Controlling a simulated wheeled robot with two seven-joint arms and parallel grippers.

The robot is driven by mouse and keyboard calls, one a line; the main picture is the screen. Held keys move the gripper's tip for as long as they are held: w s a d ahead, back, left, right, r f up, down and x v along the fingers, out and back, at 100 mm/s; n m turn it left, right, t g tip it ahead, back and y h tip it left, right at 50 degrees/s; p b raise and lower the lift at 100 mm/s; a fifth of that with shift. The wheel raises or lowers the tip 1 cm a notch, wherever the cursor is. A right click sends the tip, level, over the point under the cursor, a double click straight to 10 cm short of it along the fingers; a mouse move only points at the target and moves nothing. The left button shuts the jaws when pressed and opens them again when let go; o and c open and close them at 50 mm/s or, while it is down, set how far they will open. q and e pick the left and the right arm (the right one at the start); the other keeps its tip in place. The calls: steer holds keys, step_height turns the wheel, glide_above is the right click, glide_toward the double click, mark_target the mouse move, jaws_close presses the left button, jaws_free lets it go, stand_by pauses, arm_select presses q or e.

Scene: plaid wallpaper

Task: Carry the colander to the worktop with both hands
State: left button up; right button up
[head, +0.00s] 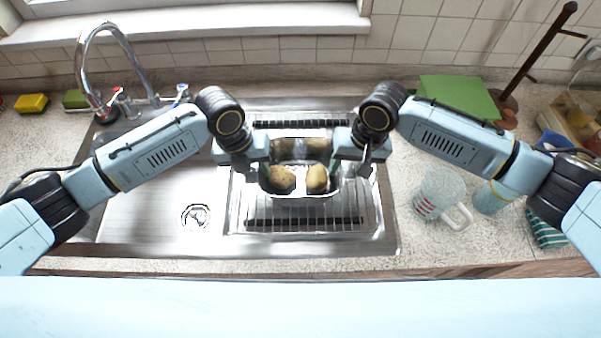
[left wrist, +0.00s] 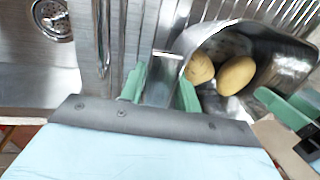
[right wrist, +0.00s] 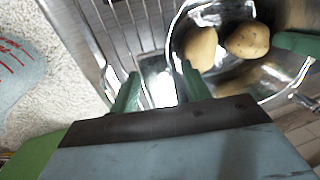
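The colander (head: 305,197) is a shiny metal bowl with potatoes in it, over the ribbed drainer to the right of the sink basin. Two potatoes (head: 282,180) (head: 317,178) show clearly. The colander looks level. Any gap under it cannot be made out.
The speckled worktop (head: 405,235) holds a glass jug (head: 440,197), a blue cup (head: 490,198) and a striped cloth (head: 545,230) at the right. A green board (head: 460,98) and wooden stand (head: 535,55) are behind. The tap (head: 105,60) rises at the left; the basin (head: 150,205) is empty.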

arm_select(q)
jaws_close()
arm_select(e)
steer(key=c, duration=0.7)
jaws_close()
steer(key=shift+a, duration=0.1)
arm_select(q)
steer(key=shift+r, duration=0.2)
arm_select(e)
steer(key=shift+r, duration=0.2)
